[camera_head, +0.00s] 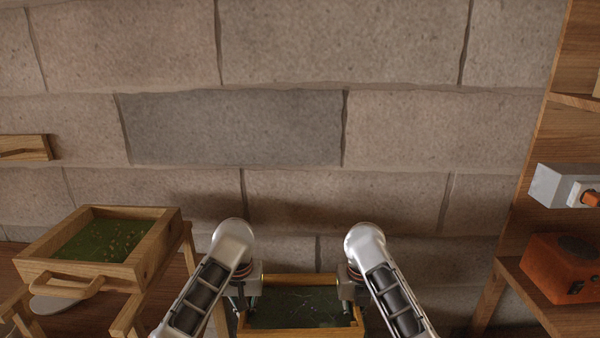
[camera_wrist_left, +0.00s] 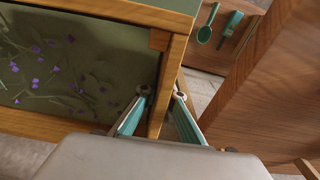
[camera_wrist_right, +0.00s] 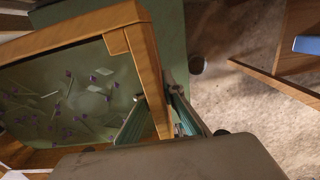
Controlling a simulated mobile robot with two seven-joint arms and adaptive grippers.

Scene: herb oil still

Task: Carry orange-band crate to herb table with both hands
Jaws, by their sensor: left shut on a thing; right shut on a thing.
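A wooden crate (camera_head: 300,280) with a dark green inside is at the bottom centre of the head view, between my two arms. The wrist views show purple flowers and stems in it. My left gripper (camera_head: 243,295) is shut on its left wall, and the fingers straddle the wooden rim (camera_wrist_left: 60,128) in the left wrist view. My right gripper (camera_head: 352,292) is shut on its right wall, astride the rim (camera_wrist_right: 70,42) in the right wrist view. No orange band shows on the visible parts. I cannot tell which surface is the herb table.
Another wooden crate (camera_head: 165,234) with green contents stands on a wooden stand at the left. Wooden shelving (camera_head: 525,225) at the right holds an orange box (camera_head: 560,268) and a pale device (camera_head: 552,188). A stone wall (camera_head: 290,130) is behind. A green spoon (camera_wrist_left: 205,34) shows in the left wrist view.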

